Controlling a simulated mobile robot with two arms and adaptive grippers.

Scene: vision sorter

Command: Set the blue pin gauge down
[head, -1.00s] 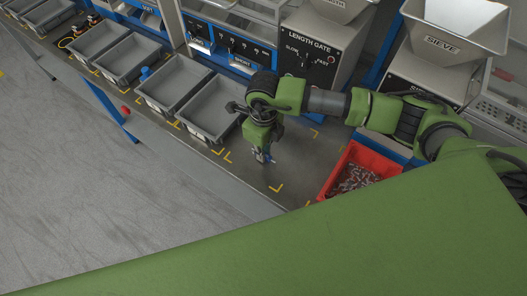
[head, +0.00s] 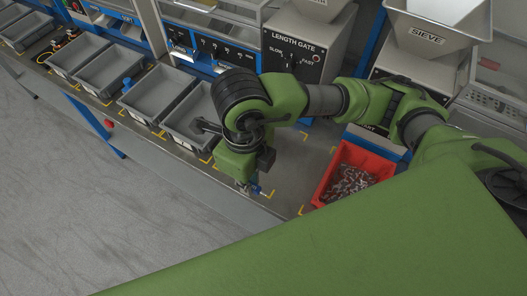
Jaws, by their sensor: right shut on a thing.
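My right gripper (head: 249,188) hangs over the grey bench near its front edge, pointing down. It is shut on a small blue piece, the blue pin gauge (head: 258,190), which shows at the fingertips. Most of the gauge is hidden by the fingers, and I cannot tell whether it touches the bench. The gripper is between the grey bins on the left and the red bin on the right. My left gripper is not in view.
A red bin (head: 321,187) holding many small metal pieces stands to the right. Grey bins (head: 165,122) line the bench to the left, with a small blue object (head: 127,84) by one. The length gate machine (head: 300,50) stands behind. Yellow corner marks are on the bench.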

